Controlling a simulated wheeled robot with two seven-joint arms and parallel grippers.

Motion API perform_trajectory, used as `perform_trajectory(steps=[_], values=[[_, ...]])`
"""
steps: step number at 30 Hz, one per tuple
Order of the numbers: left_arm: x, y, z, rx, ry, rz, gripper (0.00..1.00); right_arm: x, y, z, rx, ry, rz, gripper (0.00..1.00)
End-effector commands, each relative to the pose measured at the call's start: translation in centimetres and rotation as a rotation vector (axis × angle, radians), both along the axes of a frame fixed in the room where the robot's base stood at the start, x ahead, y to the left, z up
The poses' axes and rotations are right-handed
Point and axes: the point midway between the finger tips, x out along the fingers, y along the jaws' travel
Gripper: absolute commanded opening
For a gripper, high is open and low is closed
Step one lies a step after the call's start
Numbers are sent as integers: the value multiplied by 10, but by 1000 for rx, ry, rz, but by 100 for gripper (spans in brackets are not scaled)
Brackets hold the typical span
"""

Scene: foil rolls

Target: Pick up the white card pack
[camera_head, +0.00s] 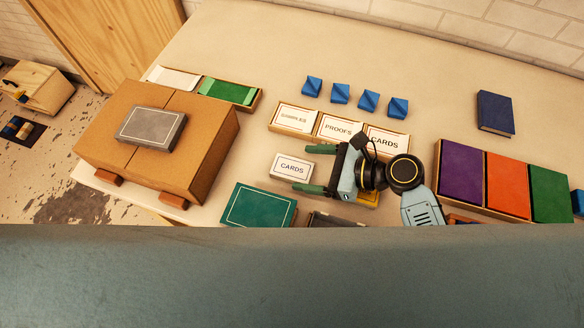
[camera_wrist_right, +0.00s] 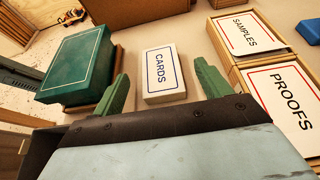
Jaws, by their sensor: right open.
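The white card pack (camera_head: 291,167) lies flat on the table, with "CARDS" in a thin border on its top. It also shows in the right wrist view (camera_wrist_right: 163,73), just ahead of the fingertips and roughly centred between them. My right gripper (camera_head: 314,168) comes in from the right in the head view, with its green fingers open and pointing left at the pack. In the right wrist view, the gripper (camera_wrist_right: 164,82) has a finger on each side and nothing between them. I cannot tell if a finger touches the pack. My left gripper is not in view.
Three label trays, "SAMPLES" (camera_head: 294,118), "PROOFS" (camera_head: 338,128) and "CARDS" (camera_head: 385,141), stand behind the pack. A dark green box (camera_head: 259,206) is in front, and a cardboard box (camera_head: 205,150) with a grey pack (camera_head: 151,128) on it is left. Several blue blocks (camera_head: 340,93) stand behind.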

Motion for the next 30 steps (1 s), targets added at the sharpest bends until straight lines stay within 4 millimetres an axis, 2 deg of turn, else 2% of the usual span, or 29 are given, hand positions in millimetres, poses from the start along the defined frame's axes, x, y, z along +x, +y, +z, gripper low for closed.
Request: perform_trajectory(steps=[7, 15, 24, 26, 30], values=[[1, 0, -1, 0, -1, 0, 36, 5, 18, -6, 1, -1, 1, 76], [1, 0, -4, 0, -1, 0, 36, 15, 53, -18, 0, 0, 0, 76], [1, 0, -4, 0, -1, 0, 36, 17, 58, -20, -1, -1, -1, 76], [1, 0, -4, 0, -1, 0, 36, 17, 58, -20, -1, -1, -1, 71], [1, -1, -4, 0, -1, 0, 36, 17, 58, -20, -1, -1, -1, 53]])
